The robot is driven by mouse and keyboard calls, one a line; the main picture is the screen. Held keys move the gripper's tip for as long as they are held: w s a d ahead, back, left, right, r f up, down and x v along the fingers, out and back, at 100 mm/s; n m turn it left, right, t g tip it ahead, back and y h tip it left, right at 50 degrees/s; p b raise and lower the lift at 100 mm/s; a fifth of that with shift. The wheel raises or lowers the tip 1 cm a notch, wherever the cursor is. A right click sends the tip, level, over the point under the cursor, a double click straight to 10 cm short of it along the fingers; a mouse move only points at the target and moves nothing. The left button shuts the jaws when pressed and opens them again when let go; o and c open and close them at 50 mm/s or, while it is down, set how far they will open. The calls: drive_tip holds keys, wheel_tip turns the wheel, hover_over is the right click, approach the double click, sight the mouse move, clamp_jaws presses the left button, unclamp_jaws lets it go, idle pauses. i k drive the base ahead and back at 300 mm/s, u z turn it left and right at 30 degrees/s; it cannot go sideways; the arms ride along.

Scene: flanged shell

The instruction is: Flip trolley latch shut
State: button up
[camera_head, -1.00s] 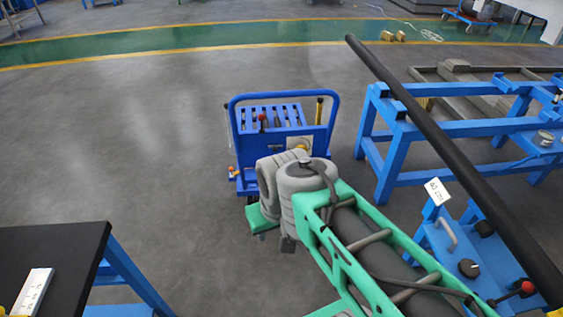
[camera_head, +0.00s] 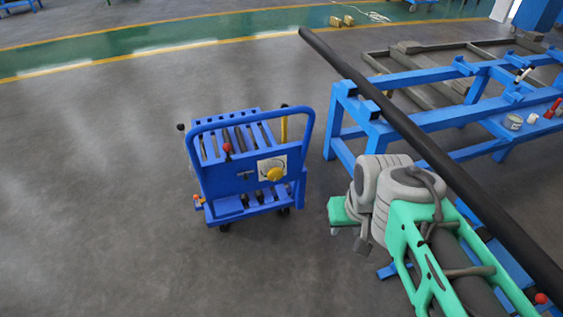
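The blue trolley (camera_head: 232,184) stands on the grey floor, left of centre, with a bent push handle and a slatted top. A red ball knob (camera_head: 227,148) stands up near its slats. A yellow round knob (camera_head: 274,174) sits on a pale plate on its near side. A small orange part (camera_head: 198,201) is at its lower left corner. I cannot tell which of these is the latch, or its position. My gripper (camera_head: 345,230) is right of the trolley and apart from it, below my grey wrist. Its fingers are small and partly hidden.
A blue frame bench (camera_head: 445,125) stands at the right. A long black bar (camera_head: 425,145) slants across the right side, behind my arm. Small yellow objects (camera_head: 342,21) lie on the far floor. The floor left of and in front of the trolley is clear.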

sight(245, 177)
drive_tip(key=z, duration=0.2)
drive_tip(key=i, duration=0.8)
drive_tip(key=u, duration=0.8)
drive_tip(key=i, duration=0.45)
drive_tip(key=u, duration=0.2)
drive_tip(key=k, duration=0.25)
drive_tip(key=u, duration=2.45)
